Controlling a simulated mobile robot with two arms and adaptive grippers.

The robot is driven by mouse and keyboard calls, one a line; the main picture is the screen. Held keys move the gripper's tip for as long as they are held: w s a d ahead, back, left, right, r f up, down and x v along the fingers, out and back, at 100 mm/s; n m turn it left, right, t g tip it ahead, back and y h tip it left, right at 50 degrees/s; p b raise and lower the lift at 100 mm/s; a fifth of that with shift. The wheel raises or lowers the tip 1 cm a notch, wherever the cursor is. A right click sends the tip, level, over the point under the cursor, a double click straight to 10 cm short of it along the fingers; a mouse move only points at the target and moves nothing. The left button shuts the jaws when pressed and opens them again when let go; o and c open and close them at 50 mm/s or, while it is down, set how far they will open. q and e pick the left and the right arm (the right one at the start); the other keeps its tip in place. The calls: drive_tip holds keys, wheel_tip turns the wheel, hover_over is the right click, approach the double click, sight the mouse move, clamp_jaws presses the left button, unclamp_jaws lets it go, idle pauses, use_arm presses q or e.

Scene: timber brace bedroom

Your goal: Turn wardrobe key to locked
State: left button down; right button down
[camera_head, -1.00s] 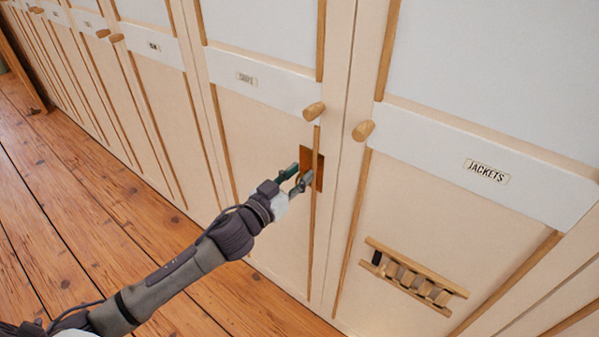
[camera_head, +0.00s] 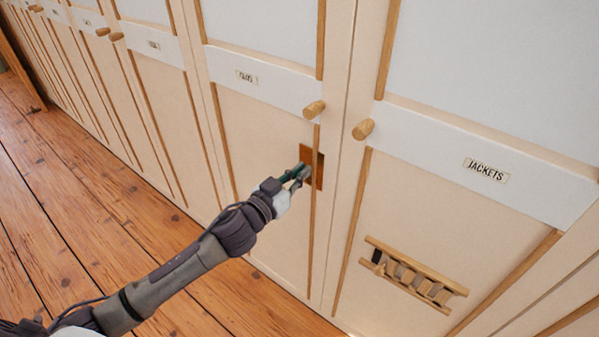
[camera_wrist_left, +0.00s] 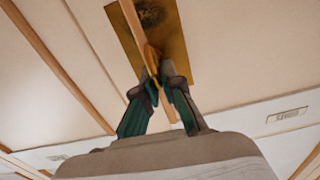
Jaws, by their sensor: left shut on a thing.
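The wardrobe lock plate (camera_head: 318,178) is a copper-brown rectangle on the cream door, beside a thin wooden strip. It also shows in the left wrist view (camera_wrist_left: 176,60). My left gripper (camera_head: 300,172) is at the plate, its fingers shut on the key. In the left wrist view the fingertips (camera_wrist_left: 164,82) close around a small golden piece, the key (camera_wrist_left: 152,62), in front of the plate. Most of the key is hidden by the fingers, so its turn angle is hard to tell. My right gripper is not in view.
Wooden knobs (camera_head: 315,110) and (camera_head: 363,130) stick out from the doors above the plate. A wooden slatted rack (camera_head: 415,276) is on the door labelled JACKETS (camera_head: 486,171). The plank floor (camera_head: 90,240) at the left is clear.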

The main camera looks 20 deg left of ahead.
use_arm(q)
drive_tip(key=m, duration=0.1)
drive_tip(key=m+p, duration=0.1)
drive_tip(key=m, duration=0.2)
drive_tip(key=shift+s+d, duration=0.15)
drive_tip(key=shift+d, duration=0.1)
drive_tip(key=m, duration=0.2)
drive_tip(key=m+p, duration=0.1)
drive_tip(key=m, duration=0.2)
drive_tip(key=shift+s+d+f+m, duration=0.1)
drive_tip(key=shift+d+f+m, duration=0.15)
drive_tip(key=shift+d+m, duration=0.1)
drive_tip(key=m, duration=0.4)
drive_tip(key=shift+d+f+p, duration=0.15)
drive_tip(key=shift+f+p, duration=0.15)
drive_tip(key=shift+f, duration=0.05)
drive_tip(key=shift+s+f+m, duration=0.1)
drive_tip(key=shift+f+m, duration=0.05)
drive_tip(key=shift+m, duration=0.9)
drive_tip(key=shift+f+m, duration=0.15)
drive_tip(key=shift+m, duration=0.85)
drive_tip(key=c, duration=1.3)
unclamp_jaws()
